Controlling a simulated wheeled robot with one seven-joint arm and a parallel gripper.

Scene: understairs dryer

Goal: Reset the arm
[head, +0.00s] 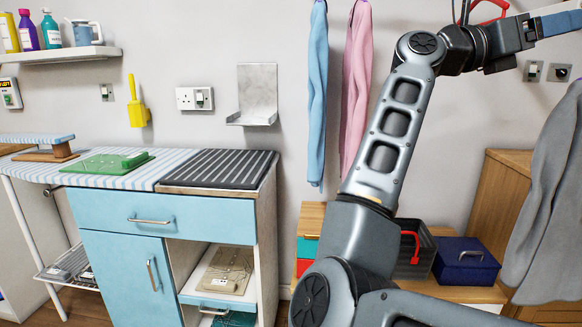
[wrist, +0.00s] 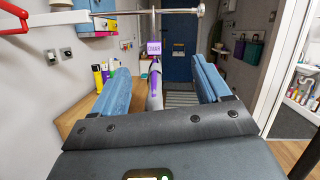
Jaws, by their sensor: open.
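My arm rises through the right half of the head view and bends to the right at the top. My gripper (head: 560,22) is at the upper right edge there, partly cut off by the frame. In the wrist view my gripper (wrist: 160,75) shows two blue fingers spread wide apart, so it is open. Nothing is held between them. A grey and purple upright object (wrist: 155,85) with a small label shows beyond the gap, apart from the fingers.
A blue cabinet (head: 165,216) with a striped top stands at left. Blue (head: 317,95) and pink (head: 357,85) cloths hang behind my arm. A dark blue box (head: 465,262) sits on a wooden bench. In the wrist view, a metal rail (wrist: 125,15) crosses above; a blue door (wrist: 178,45) is far off.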

